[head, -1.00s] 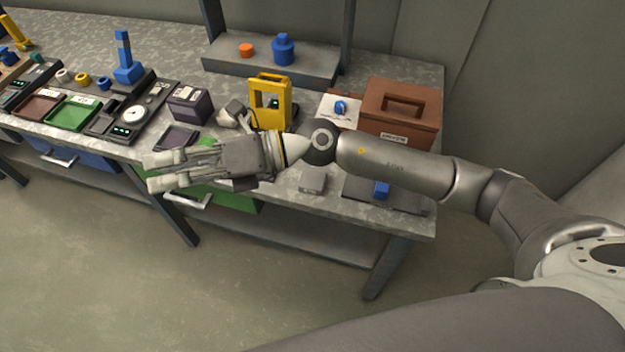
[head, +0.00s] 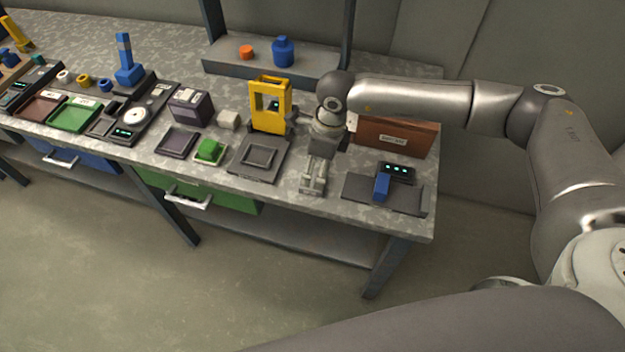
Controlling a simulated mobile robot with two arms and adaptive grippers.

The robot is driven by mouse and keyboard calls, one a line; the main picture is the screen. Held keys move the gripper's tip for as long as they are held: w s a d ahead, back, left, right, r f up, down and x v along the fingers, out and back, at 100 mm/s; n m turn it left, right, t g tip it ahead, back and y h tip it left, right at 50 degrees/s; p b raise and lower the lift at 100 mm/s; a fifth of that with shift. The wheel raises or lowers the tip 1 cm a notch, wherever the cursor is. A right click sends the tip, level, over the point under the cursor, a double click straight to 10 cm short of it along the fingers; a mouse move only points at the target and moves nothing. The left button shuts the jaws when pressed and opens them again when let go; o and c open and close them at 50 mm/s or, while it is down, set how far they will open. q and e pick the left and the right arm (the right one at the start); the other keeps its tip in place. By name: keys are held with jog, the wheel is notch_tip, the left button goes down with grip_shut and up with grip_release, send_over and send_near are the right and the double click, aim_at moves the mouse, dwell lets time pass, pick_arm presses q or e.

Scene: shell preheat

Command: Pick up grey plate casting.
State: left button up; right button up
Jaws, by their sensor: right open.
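The grey plate casting (head: 313,185) lies on the front part of the bench top, between the dark square fixture and the dark plate with the blue block. My right gripper (head: 312,180) points down over it, with its fingers open around or just above the casting. The fingers hide most of the casting, and I cannot tell whether they touch it. My left gripper is not in view.
The dark square fixture (head: 259,158) is close on the left. The yellow frame (head: 270,104) and brown box (head: 396,138) stand behind. The blue block (head: 382,187) is on the right. A pale grey block (head: 228,120) and green piece (head: 209,150) lie farther left.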

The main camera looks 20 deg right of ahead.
aim_at(313, 180)
jog(key=f, duration=0.1)
jog(key=f+p, duration=0.1)
jog(key=f, duration=0.1)
jog(key=f+p, duration=0.1)
jog(key=shift+w+a+f, duration=0.1)
jog(key=shift+a+f, duration=0.25)
jog(key=shift+w+f, duration=0.1)
jog(key=shift+f, duration=0.45)
jog(key=c, duration=1.2)
jog(key=shift+r, duration=0.1)
jog(key=shift+c, duration=0.2)
jog(key=shift+r, duration=0.1)
